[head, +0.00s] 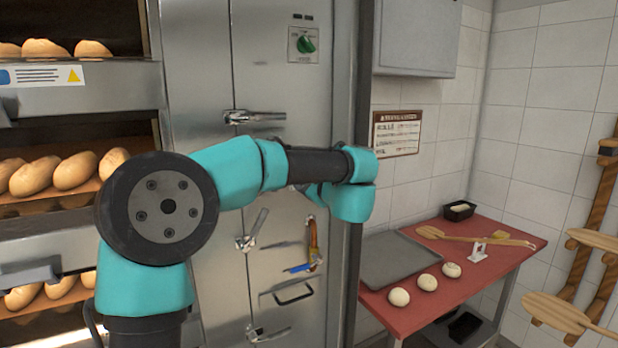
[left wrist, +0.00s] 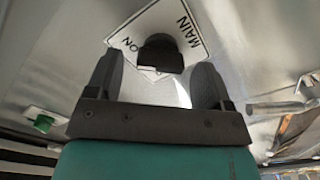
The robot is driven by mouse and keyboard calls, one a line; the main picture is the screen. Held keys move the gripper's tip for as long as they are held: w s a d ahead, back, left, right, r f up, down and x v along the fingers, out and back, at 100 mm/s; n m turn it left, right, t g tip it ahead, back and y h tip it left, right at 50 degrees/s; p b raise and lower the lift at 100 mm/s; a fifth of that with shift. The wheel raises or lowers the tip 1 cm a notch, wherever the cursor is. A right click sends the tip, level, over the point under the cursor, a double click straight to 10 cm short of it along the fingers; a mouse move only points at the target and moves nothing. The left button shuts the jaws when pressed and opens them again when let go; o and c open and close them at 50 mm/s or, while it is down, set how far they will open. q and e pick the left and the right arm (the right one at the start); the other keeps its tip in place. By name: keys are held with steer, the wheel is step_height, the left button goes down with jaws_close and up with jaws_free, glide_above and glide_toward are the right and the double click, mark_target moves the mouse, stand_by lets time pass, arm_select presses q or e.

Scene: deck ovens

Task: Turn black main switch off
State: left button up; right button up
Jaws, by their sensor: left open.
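The black main switch (left wrist: 160,53) shows in the left wrist view as a dark knob on a white plate (left wrist: 187,22) lettered MAIN and ON. My left gripper (left wrist: 158,68) is open, with one finger on either side of the knob in this view. I cannot tell whether the fingers touch it. In the head view the black switch and my left fingers are hidden behind my own teal arm. My right gripper is in neither view.
A green knob (head: 306,44) sits high on the steel panel. Metal latch handles (head: 255,117) stick out of the doors. Bread racks (head: 80,88) stand at left. At right a red table (head: 470,277) holds a grey tray (head: 402,257) and dough balls (head: 428,282).

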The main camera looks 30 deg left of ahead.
arm_select(q)
steer(key=shift+w+a, duration=0.25)
steer(key=shift+a, duration=0.15)
steer(key=c, duration=0.9)
